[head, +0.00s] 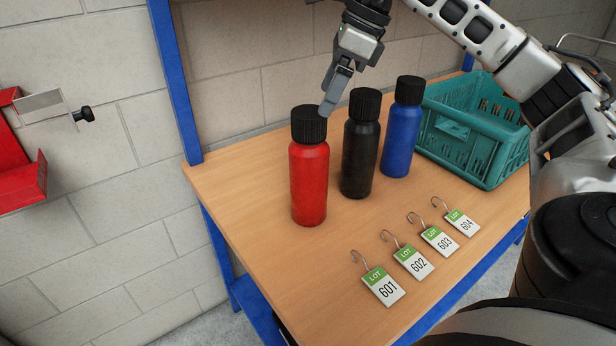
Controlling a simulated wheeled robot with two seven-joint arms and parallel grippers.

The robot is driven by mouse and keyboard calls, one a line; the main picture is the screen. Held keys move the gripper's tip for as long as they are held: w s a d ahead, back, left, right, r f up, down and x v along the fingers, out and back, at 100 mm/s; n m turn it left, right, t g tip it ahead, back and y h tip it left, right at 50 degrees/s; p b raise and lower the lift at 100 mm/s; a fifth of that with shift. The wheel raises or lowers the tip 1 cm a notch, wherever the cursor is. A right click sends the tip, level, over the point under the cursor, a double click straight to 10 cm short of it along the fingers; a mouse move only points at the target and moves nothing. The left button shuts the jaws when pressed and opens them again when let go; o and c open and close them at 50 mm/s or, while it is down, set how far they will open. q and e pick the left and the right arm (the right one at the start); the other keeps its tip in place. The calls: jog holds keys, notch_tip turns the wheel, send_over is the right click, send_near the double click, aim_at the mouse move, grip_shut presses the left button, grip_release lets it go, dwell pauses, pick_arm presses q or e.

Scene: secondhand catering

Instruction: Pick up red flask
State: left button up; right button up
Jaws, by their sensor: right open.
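The red flask (309,183) with a black ribbed cap stands upright at the left end of the wooden table (262,254). My right gripper (328,108) reaches down from the top, with its fingertips at the right side of the red flask's cap. It is open, seen edge-on, and holds nothing that I can see. Whether a finger touches the cap cannot be told. My left gripper is not in view.
A black flask (360,158) and a blue flask (401,140) stand to the right of the red one. A teal crate (467,150) is further right. Several hooked lot tags (383,286) lie along the front. A blue post (176,80) rises behind the table's left corner.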

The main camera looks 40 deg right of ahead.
aim_at(311, 113)
jog(key=x, duration=0.3)
jog(key=shift+w+a+f, duration=0.1)
jog(key=shift+w+f, duration=0.05)
jog(key=shift+f, duration=0.15)
jog(key=shift+w+x, duration=0.2)
jog(key=shift+x, duration=1.15)
jog(key=shift+w+x, duration=0.25)
jog(key=shift+x, duration=1.15)
jog(key=shift+a+r, duration=0.15)
jog(key=shift+r, duration=0.05)
jog(key=shift+c, duration=0.2)
jog(key=c, duration=1.5)
jog(key=shift+r, duration=0.1)
jog(key=shift+c, duration=0.7)
